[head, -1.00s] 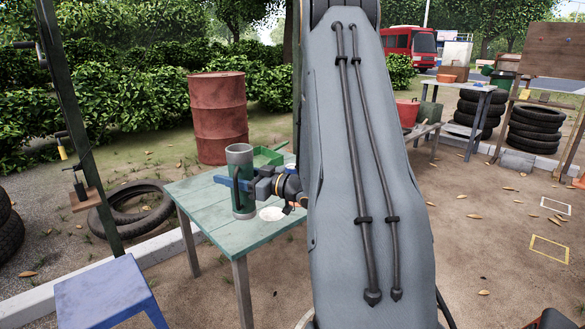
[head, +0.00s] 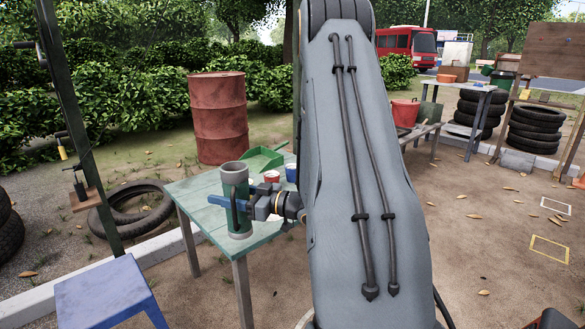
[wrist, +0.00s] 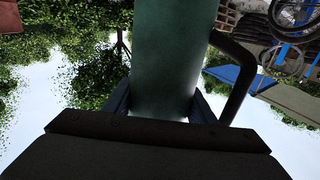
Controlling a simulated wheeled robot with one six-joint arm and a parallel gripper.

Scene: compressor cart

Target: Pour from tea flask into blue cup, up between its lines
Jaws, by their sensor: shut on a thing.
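The tea flask (head: 236,188) is a tall grey-green cylinder with a dark side handle. My gripper (head: 238,206) is shut on its body from the right, and the flask looks upright at the front of the green table. I cannot tell whether its base touches the tabletop. In the wrist view the flask (wrist: 165,60) stands between my fingers (wrist: 160,105), its handle at the right. The blue cup (head: 291,173) is on the table behind and right of my gripper, close to my arm. Its lines and contents are too small to make out.
A red cup (head: 271,177) stands left of the blue cup. A green scoop-like tray (head: 262,159) lies at the table's back. The green table (head: 199,194) is clear at its left. A blue stool (head: 105,290) stands front left; a rusty drum (head: 219,120) stands behind.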

